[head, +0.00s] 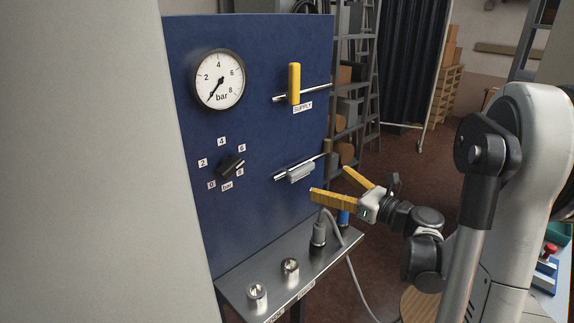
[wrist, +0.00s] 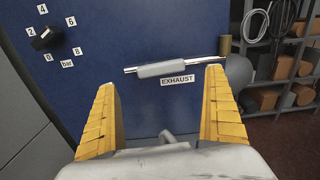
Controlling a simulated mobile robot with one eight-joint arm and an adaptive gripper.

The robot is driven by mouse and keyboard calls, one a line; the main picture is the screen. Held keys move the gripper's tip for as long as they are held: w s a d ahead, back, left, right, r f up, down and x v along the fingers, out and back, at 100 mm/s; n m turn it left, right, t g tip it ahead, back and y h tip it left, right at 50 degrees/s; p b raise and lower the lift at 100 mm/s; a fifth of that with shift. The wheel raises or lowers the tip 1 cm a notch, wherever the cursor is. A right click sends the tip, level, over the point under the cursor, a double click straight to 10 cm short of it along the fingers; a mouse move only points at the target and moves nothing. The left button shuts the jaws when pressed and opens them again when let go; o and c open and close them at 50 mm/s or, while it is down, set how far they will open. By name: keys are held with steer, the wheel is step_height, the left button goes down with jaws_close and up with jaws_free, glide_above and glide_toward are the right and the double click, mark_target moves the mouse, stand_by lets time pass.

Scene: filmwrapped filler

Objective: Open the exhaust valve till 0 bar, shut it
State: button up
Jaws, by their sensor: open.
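The exhaust valve's grey lever (head: 300,172) lies along its metal pipe on the blue panel. In the wrist view the lever (wrist: 163,69) is level, above the EXHAUST label (wrist: 177,80). The pressure gauge (head: 219,79) has its black needle pointing to the lower left, near the bottom of the scale, about 0. My gripper (head: 329,183) is open and empty, in front of the panel close to the exhaust lever. In the wrist view its yellow fingers (wrist: 160,79) stand either side of the lever's lower area, and the lever appears beyond them, apart.
A yellow supply lever (head: 294,84) stands upright across its pipe. A black knob (head: 231,166) with a bar scale sits at left. A metal shelf (head: 280,265) below carries fittings and a grey hose (head: 352,272). Shelving stands behind the panel's right edge.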

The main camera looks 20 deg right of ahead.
mark_target(304, 169)
steer(key=b+x, duration=0.1)
steer(key=x, duration=0.9)
steer(key=shift+w+a+r+b, duration=0.1)
steer(key=shift+w+b, duration=0.05)
steer(key=shift+b, duration=0.15)
steer(key=c, duration=1.2)
